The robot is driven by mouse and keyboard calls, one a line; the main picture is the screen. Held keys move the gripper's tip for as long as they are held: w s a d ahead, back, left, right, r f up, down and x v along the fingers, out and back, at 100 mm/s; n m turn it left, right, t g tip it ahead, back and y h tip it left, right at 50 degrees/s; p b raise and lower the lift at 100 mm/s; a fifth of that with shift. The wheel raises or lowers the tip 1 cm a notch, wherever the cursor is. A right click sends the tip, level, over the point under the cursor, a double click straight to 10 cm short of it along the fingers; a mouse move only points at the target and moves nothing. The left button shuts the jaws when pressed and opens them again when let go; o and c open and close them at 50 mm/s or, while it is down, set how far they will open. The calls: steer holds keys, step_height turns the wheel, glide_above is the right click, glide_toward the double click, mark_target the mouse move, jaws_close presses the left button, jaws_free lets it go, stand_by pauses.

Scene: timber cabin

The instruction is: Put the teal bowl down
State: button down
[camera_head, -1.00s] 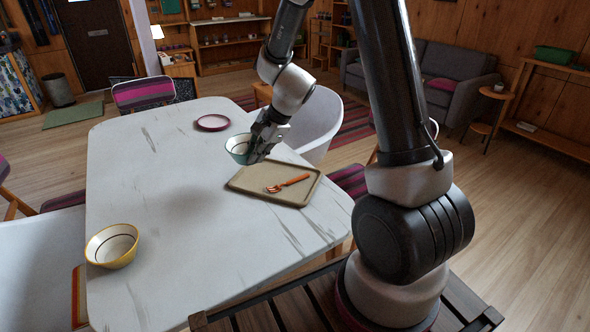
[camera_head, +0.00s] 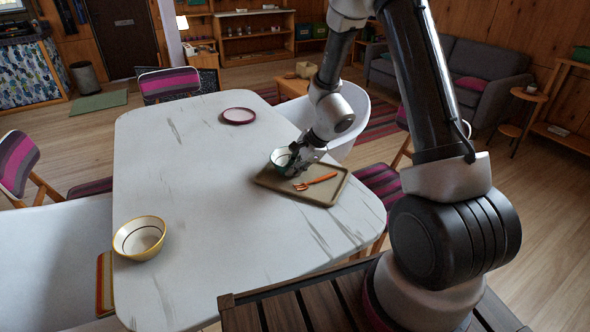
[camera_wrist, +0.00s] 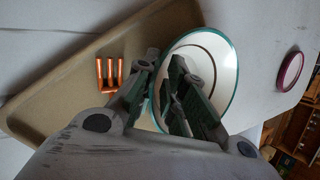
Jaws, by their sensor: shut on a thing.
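The teal bowl (camera_head: 281,158) is at the back left corner of the tan tray (camera_head: 330,199). My gripper (camera_head: 296,164) is shut on its near right wall. In the wrist view the bowl (camera_wrist: 228,62), white inside with a teal rim and a dark ring, sits between and beyond the fingers (camera_wrist: 172,95). An orange fork (camera_head: 316,182) lies on the tray in front of the bowl.
A yellow bowl (camera_head: 139,238) stands at the table's front left. A dark red plate (camera_head: 238,116) lies at the back. The middle of the white table (camera_head: 200,200) is clear. A white chair (camera_head: 350,125) stands behind the tray.

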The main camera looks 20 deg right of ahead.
steer(key=shift+f, duration=0.35)
steer(key=shift+f, duration=0.1)
steer(key=c, duration=1.5)
jaws_free()
